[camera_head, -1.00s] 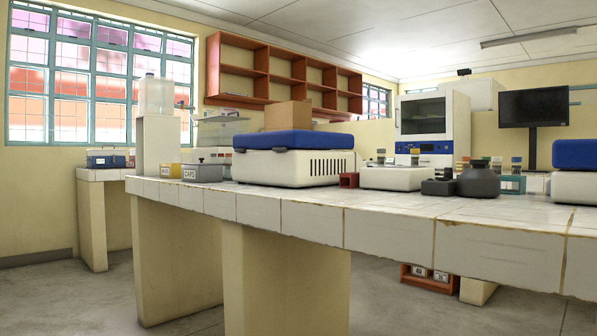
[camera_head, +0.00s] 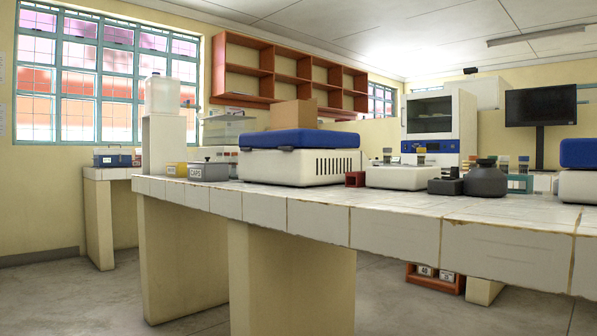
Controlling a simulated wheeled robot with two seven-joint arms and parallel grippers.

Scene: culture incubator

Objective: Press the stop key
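No stop key can be made out at this distance. A white cabinet-like device (camera_head: 464,120) with a dark window (camera_head: 429,115) and a blue front panel (camera_head: 440,147) stands at the back right, beyond the bench. Marks on the blue panel are too small to read. A white box with vents (camera_head: 290,167) and a blue lid (camera_head: 297,139) sits on the bench near the middle. I cannot tell which device bears the key. Neither of my grippers is in view.
The long white-tiled bench (camera_head: 300,221) crosses the view, with its front edge facing me. A dark round pot (camera_head: 486,182), a low white device (camera_head: 402,177) and small bins stand on it. A side table (camera_head: 105,215) is at the left. Grey floor (camera_head: 80,300) is clear at front left.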

